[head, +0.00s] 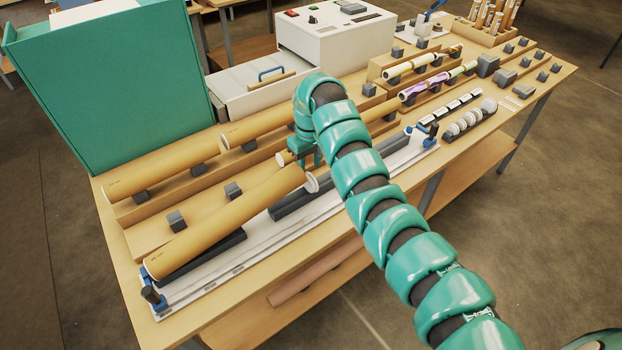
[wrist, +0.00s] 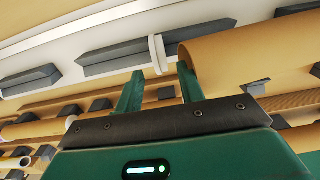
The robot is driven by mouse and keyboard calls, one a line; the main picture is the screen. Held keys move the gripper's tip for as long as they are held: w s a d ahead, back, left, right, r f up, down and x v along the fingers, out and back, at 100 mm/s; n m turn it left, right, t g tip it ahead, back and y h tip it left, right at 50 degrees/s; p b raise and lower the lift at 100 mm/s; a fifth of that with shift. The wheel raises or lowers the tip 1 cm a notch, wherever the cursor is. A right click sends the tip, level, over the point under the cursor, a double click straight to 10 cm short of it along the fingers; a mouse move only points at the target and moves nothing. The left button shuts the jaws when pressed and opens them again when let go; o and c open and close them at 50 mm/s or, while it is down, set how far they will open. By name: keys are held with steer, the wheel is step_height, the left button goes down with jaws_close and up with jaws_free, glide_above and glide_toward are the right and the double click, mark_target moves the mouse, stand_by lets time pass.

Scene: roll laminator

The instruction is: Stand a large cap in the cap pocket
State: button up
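A white large cap (head: 311,182) stands on edge beside the right end of the big tan tube (head: 225,222). In the wrist view the cap (wrist: 157,52) shows just beyond my fingertips, between their lines, with a narrow gap to the tube end (wrist: 188,70). My gripper (head: 306,160) is above and behind the cap; its two fingers (wrist: 160,70) are spread apart with nothing visibly clamped. Whether they touch the cap cannot be told. A dark holder (head: 470,122) with several white discs standing in it is at the right front of the bench.
A long white fixture (head: 205,290) with dark blocks and blue clamps lies along the front edge. More tan tubes (head: 165,168) lie behind. A green panel (head: 110,90) rises at the left and a white machine (head: 335,40) stands at the back. Small grey blocks dot the bench.

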step_height(320, 180, up, 10)
steer(key=b, duration=0.2)
steer(key=shift+d+r, duration=0.2)
steer(key=shift+r, duration=0.05)
steer(key=shift+w, duration=0.1)
stand_by(0.5)
